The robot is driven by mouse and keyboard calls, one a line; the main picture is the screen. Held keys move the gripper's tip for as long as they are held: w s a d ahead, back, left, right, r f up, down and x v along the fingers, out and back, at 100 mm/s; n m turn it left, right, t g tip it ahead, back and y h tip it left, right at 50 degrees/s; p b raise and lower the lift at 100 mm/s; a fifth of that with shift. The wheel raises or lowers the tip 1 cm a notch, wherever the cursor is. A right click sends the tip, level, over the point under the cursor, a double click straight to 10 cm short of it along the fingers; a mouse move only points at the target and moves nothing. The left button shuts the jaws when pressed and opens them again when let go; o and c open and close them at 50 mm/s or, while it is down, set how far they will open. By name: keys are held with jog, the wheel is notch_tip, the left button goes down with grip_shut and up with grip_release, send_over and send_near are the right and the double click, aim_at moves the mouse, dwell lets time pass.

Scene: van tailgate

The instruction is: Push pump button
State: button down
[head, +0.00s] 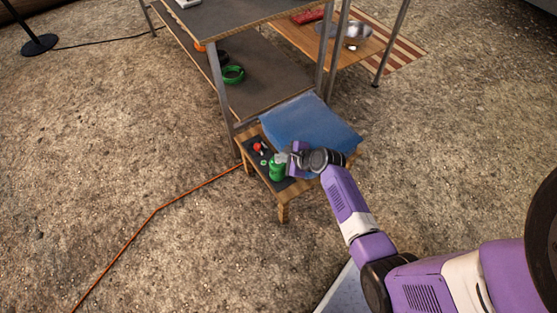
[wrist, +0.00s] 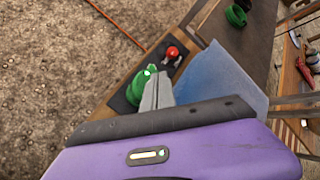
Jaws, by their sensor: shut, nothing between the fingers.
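A green pump bottle (head: 277,168) stands on the dark mat at the left end of a low wooden bench. It also shows in the wrist view (wrist: 141,86), partly covered by the fingers. My gripper (head: 281,158) is shut and empty, right at the top of the bottle. In the wrist view my gripper (wrist: 155,80) reaches over the bottle's right side. I cannot tell whether the fingertips touch the pump button, and the button itself is not clearly visible.
A small red-topped object (head: 260,147) sits behind the bottle on the bench (head: 283,211). A blue cloth (head: 310,122) covers the bench's right part. A metal-legged table (head: 262,70) stands behind. An orange cable (head: 160,207) crosses the open ground to the left.

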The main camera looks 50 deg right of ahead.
jog(key=shift+f, duration=0.15)
dwell(0.3)
jog(key=shift+r+p, duration=0.65)
jog(key=shift+p, duration=0.1)
notch_tip(320, 180, up, 6)
jog(key=p, duration=0.6)
dwell(0.6)
